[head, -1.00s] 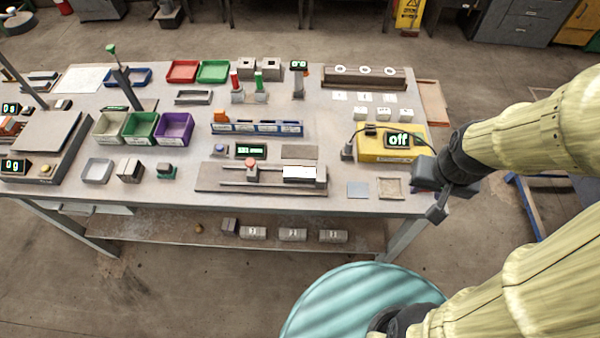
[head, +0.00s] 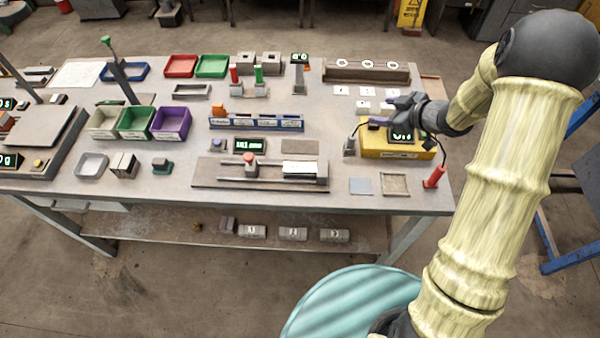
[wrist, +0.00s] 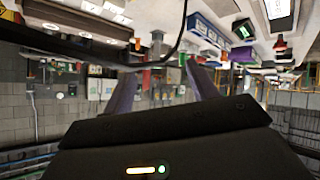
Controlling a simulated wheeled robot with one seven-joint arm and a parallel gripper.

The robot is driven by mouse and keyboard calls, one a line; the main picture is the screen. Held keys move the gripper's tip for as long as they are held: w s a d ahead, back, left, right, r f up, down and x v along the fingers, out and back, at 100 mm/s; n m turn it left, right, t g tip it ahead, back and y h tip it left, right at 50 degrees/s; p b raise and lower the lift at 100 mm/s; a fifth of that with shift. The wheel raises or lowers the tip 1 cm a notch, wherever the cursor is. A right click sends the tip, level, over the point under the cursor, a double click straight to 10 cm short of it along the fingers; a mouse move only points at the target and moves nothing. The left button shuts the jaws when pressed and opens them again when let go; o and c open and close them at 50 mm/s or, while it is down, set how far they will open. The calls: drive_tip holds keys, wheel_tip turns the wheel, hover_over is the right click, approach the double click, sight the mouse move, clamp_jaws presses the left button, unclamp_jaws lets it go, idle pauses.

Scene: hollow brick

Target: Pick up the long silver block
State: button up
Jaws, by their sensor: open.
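I cannot tell for certain which piece is the long silver block. A narrow grey upright piece (head: 299,80) stands at the back of the bench below a small display. A pale silver bar (head: 304,169) lies on the slide fixture at the front. Grey numbered blocks (head: 293,234) lie on the lower shelf. My gripper (head: 389,111) is over the back of the yellow box (head: 380,152), right of all of these. In the wrist view its two fingers (wrist: 160,88) are apart with nothing between them.
The bench (head: 330,120) is crowded. Coloured bins (head: 171,123), a blue rack (head: 257,123) and small grey blocks (head: 124,165) stand on it. A red-handled piece (head: 434,177) stands at the right front corner. A dark cable loops beside the yellow box.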

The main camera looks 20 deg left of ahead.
drive_tip(key=s+a+f+n+g+y, duration=0.3)
drive_tip(key=f+g, duration=0.1)
drive_tip(key=f, duration=0.1)
drive_tip(key=n+g+y+b, duration=0.2)
drive_tip(key=n+g, duration=0.1)
drive_tip(key=g, duration=0.2)
approach(319, 167)
wheel_tip(319, 167, up, 3)
drive_tip(key=w+d, duration=0.2)
drive_tip(key=shift+s+r+n+g, duration=0.15)
drive_tip(key=shift+s+n+g, duration=0.25)
drive_tip(key=shift+g, duration=0.1)
drive_tip(key=shift+a, duration=0.1)
drive_tip(key=p+x, duration=0.4)
drive_tip(key=x, duration=0.7)
drive_tip(key=shift+a+f, duration=0.2)
drive_tip(key=shift+f, duration=0.05)
drive_tip(key=shift+s+a+f, duration=0.1)
drive_tip(key=shift+a+f, duration=0.1)
drive_tip(key=shift+a, duration=0.05)
drive_tip(key=shift+h, duration=0.3)
